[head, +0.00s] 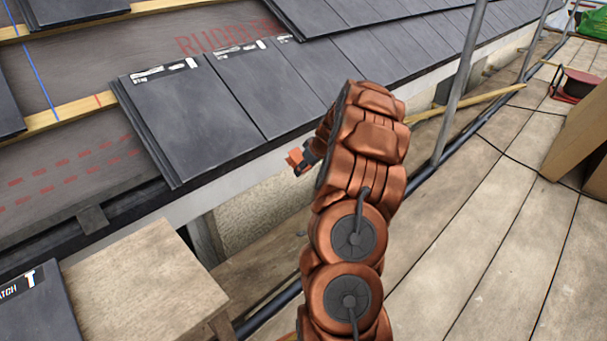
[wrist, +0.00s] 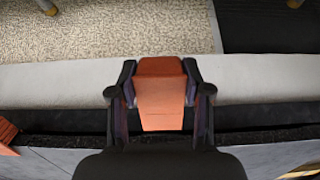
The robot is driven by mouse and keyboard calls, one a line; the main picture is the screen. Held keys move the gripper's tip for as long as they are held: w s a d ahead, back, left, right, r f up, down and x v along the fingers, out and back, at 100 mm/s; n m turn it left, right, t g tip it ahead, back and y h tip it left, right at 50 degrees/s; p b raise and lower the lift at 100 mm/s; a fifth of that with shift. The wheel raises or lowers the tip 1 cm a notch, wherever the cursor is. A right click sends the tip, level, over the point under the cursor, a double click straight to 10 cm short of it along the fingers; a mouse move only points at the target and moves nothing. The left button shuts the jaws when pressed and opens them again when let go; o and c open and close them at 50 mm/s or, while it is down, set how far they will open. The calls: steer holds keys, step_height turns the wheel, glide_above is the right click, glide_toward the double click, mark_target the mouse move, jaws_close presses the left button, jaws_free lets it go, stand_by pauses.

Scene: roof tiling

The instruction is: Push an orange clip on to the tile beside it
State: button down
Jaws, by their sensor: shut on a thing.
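My gripper (head: 308,153) is shut on an orange clip, in front of the roof's lower edge. The orange clip (head: 295,160) sticks out to the left of the fingers in the head view. In the wrist view the clip (wrist: 160,92) sits between the two dark fingers. A row of dark grey tiles lies along the eaves. The nearest tile (head: 195,125) and the one beside it (head: 262,95) carry white labels at their upper edges. In the wrist view a grey tile surface (wrist: 270,160) lies at the bottom, apart from the clip. My arm hides part of the eaves.
A pale fascia board (head: 215,185) runs below the tiles. A wooden stand (head: 140,285) is at the lower left, with a loose dark tile (head: 40,310) left of it. Scaffold poles (head: 460,80) rise at the right above wooden decking (head: 490,250).

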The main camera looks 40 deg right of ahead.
mark_target(299, 155)
steer(key=shift+w+d+r+p, duration=0.2)
steer(key=shift+d+r+p, duration=0.05)
steer(key=shift+r+p, duration=0.05)
steer(key=shift+w+d+r+p, duration=0.15)
steer(key=shift+w+r+p, duration=0.35)
steer(key=shift+w, duration=0.2)
steer(key=shift+w+r+p, duration=0.25)
steer(key=shift+w, duration=0.35)
steer(key=shift+w+r+p, duration=0.2)
steer(key=shift+w+r, duration=0.05)
steer(key=shift+w, duration=0.3)
steer(key=shift+s, duration=0.1)
steer(key=shift+w+r+p, duration=0.2)
steer(key=shift+w+r, duration=0.2)
steer(key=shift+w, duration=0.3)
steer(key=shift+w+r+p, duration=0.25)
steer(key=shift+w+r, duration=0.2)
steer(key=shift+w, duration=0.2)
steer(key=shift+w+r+p, duration=0.2)
steer(key=shift+w+r, duration=0.2)
steer(key=shift+w, duration=0.3)
stand_by(2.9)
steer(key=shift+c, duration=2.1)
jaws_free()
